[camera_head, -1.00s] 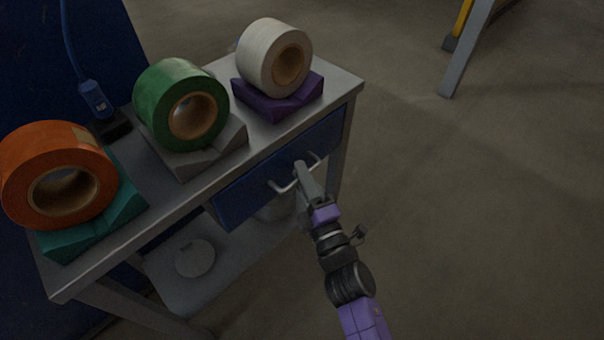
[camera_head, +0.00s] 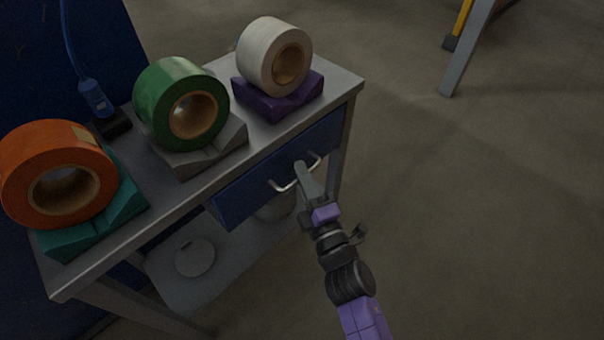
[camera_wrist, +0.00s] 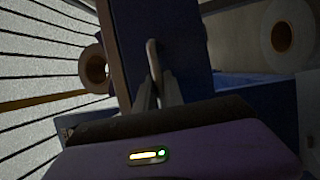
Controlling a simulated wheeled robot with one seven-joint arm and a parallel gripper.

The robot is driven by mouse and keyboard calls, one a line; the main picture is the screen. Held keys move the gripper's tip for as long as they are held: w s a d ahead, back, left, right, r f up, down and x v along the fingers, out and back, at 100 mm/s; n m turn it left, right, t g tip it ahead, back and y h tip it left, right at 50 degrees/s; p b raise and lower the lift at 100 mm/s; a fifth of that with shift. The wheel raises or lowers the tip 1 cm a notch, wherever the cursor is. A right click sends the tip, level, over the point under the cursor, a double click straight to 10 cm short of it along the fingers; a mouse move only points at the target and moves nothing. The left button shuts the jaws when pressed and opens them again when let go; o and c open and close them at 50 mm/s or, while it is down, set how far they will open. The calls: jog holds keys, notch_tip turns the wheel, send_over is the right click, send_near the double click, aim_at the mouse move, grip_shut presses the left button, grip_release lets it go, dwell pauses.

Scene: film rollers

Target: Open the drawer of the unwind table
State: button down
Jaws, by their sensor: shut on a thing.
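The unwind table (camera_head: 345,82) is a grey metal stand in the head view. Its blue drawer (camera_head: 243,200) sits under the top's right-hand edge, close to the tabletop; I cannot tell whether there is a small gap. A silver bar handle (camera_head: 283,187) runs along the drawer front. My gripper (camera_head: 301,170) is shut on the middle of this handle. In the wrist view, the fingers (camera_wrist: 158,92) close around the handle (camera_wrist: 153,58) in front of the blue drawer face (camera_wrist: 185,40). The fingertips partly hide the handle.
Orange (camera_head: 50,150), green (camera_head: 165,85) and white (camera_head: 262,45) rolls rest on cradles on the tabletop. A lower shelf (camera_head: 225,265) holds a pale disc (camera_head: 195,258).

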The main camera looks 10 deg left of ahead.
dwell(0.8)
jog(key=s+d+p, duration=0.4)
jog(key=s+d, duration=0.7)
jog(key=d, duration=0.3)
jog(key=shift+s+d, duration=0.2)
jog(key=shift+d, duration=0.05)
jog(key=c, duration=1.7)
grip_release()
jog(key=shift+c, duration=0.2)
jog(key=v, duration=0.7)
jog(key=shift+s+d, duration=0.25)
jog(key=shift+s, duration=0.1)
jog(key=shift+f, duration=0.15)
